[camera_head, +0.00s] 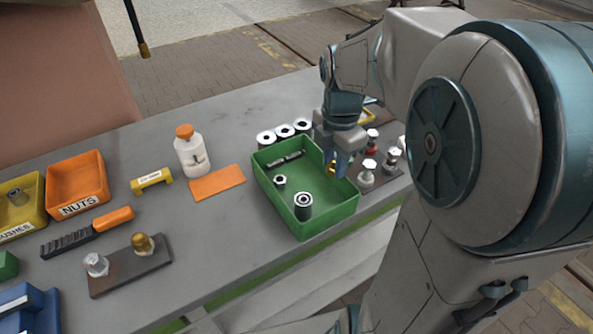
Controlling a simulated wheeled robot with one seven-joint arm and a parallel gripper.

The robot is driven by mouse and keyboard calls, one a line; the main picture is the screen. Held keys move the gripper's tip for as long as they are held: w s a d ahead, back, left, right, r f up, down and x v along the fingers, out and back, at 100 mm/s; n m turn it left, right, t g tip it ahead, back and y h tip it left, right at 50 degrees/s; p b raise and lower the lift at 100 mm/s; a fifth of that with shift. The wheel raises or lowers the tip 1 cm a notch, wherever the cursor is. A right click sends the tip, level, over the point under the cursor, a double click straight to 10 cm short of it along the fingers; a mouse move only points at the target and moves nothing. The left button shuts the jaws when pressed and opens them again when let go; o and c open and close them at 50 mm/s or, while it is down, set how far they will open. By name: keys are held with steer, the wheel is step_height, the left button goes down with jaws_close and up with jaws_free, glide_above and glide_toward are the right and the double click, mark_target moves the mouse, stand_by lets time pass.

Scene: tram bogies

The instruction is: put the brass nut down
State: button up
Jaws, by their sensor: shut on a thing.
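My gripper (338,167) is over the right part of the green tray (330,227), its fingers pointing down. A small yellow-gold piece, the brass nut (331,169), shows at the fingertips and is held there. The fingers partly cover it. From this angle I cannot tell whether the nut touches the tray floor or hangs just above it. The green tray also holds a steel nut (280,181), a dark rod-like piece (285,160) and an upright grey bushing (303,206).
Several bushings (283,132) stand behind the tray. Fasteners (369,165) stand on a plate at right. At left are an orange NUTS bin (77,184), a white bottle (191,153), an orange mat (217,182), a brush (86,232) and a dark plate with bolts (130,267).

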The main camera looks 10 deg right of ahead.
steer(key=p, duration=0.1)
glide_above(303, 173)
step_height(303, 173, down, 7)
steer(key=shift+r, duration=0.1)
steer(key=shift+f+p, duration=0.3)
steer(key=shift+f, duration=1.75)
steer(key=shift+f, duration=0.1)
steer(key=shift+f, duration=0.15)
steer(key=o, duration=1)
